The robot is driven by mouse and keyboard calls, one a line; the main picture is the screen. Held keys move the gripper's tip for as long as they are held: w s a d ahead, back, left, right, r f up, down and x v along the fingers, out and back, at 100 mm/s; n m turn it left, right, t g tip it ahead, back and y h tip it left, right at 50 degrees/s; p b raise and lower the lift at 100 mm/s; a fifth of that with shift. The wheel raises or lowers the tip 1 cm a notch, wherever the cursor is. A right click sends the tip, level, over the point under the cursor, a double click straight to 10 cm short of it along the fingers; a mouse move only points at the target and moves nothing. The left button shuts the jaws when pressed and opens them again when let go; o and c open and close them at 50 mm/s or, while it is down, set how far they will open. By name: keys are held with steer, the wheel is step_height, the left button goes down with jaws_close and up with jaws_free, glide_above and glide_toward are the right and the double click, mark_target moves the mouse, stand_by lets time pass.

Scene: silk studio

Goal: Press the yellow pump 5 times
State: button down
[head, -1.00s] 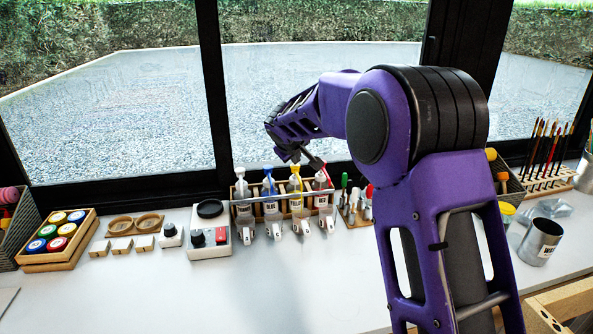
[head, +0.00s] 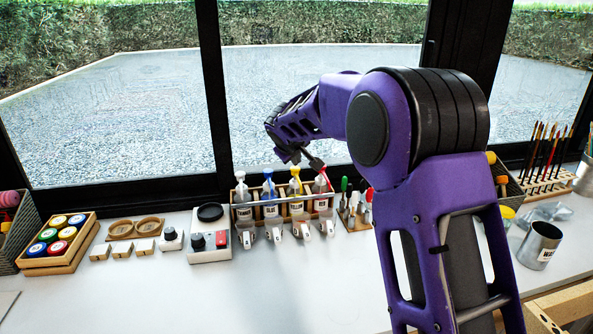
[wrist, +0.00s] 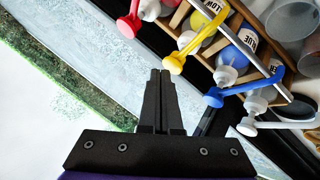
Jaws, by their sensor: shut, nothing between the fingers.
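The yellow pump (head: 295,185) tops a clear bottle in a wooden rack, between the blue pump (head: 269,184) and the red pump (head: 320,182). In the wrist view, the yellow pump head (wrist: 175,64) is just to the right of my fingertips. My gripper (wrist: 160,73) is shut and empty. In the head view, my gripper (head: 316,163) is above the rack, close to the tops of the yellow and red pumps. Whether it touches the yellow pump cannot be told. The yellow pump stands at a height similar to its neighbours.
The white pump (head: 240,188) is at the rack's left end. A thin bar crosses the rack's front (head: 283,201). A small scale (head: 210,238) stands left of it, and a tool holder (head: 356,212) right. The window is close behind. The front table surface (head: 270,290) is clear.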

mark_target(296, 170)
steer(key=shift+r, duration=0.55)
step_height(296, 170, up, 6)
steer(key=p, duration=0.4)
stand_by(0.5)
